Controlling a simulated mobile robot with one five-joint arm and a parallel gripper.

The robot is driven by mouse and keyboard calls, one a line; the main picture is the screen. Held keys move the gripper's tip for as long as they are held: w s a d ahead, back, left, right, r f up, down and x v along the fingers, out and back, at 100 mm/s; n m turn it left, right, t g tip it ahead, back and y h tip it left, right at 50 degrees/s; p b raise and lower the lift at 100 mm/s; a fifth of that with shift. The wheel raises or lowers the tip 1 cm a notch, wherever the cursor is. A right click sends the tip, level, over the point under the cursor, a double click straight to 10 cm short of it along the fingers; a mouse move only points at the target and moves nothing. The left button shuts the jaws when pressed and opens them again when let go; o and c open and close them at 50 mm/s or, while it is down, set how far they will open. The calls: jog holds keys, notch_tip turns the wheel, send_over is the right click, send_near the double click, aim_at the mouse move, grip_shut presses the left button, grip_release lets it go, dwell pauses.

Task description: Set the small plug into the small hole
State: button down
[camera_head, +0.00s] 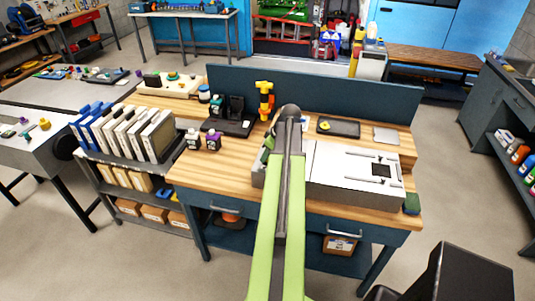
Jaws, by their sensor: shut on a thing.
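My arm reaches from the bottom edge over the wooden workbench and covers much of its middle. My gripper (267,147) shows only in part, just left of the dark arm end above the bench. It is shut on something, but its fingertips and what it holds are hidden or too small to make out. I cannot pick out the small plug. A grey box with a white top (325,168) stands right of my arm. Its top has a dark square opening (381,170) and two thin slots. I cannot tell which opening is the small hole.
A yellow-orange tool (265,100) stands behind. A dark tray (338,127) and grey plate (386,135) lie behind the box. A blue back panel (340,92) closes the rear.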

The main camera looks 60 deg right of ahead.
jog(key=shift+f+b, duration=0.45)
dwell(0.4)
jog(key=c, duration=1.3)
grip_release()
jog(key=p+v, duration=1)
jog(key=v, duration=0.1)
